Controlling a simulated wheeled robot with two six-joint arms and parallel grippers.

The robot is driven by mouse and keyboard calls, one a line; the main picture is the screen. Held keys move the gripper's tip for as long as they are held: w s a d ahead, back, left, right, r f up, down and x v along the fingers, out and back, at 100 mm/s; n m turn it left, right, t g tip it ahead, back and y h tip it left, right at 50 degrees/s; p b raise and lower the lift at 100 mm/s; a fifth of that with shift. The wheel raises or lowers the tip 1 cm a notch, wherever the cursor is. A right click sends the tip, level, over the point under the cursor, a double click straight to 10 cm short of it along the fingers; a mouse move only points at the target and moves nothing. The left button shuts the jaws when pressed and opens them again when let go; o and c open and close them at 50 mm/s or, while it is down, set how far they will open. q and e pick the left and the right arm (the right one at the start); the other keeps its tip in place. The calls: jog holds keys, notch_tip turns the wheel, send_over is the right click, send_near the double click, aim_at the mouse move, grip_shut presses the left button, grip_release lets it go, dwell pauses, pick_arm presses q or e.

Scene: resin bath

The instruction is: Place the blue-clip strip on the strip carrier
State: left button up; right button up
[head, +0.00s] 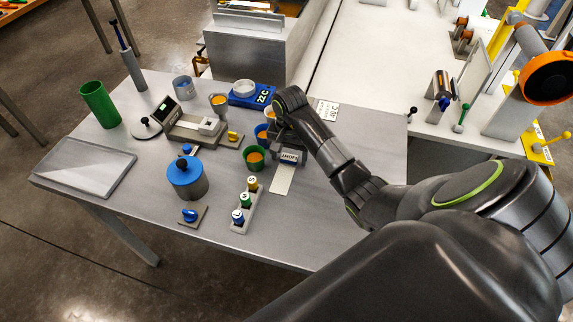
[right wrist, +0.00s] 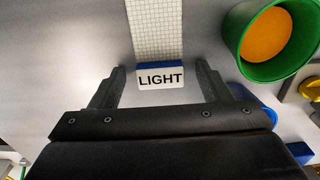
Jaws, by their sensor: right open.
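A pale gridded strip (right wrist: 156,30) lies flat on the table, with a blue clip (right wrist: 160,66) at its near end in the right wrist view. The clip's white front reads LIGHT. In the head view the strip (head: 282,180) is right of the green cup, and its labelled clip (head: 290,157) is just below my right gripper (head: 286,143). My right gripper (right wrist: 161,72) is open, with one finger on each side of the clip and visible gaps between. Nothing is held. I cannot tell which thing is the strip carrier. My left gripper is not in view.
A green cup (head: 254,167) with orange contents stands close beside the strip. A rack of bottles (head: 240,223), a blue-lidded pot (head: 187,180), a grey device (head: 183,132), a blue 22 C unit (head: 248,98) and an empty tray (head: 85,172) stand around.

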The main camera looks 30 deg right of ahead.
jog(key=shift+c, duration=0.3)
jog(key=c, duration=1.1)
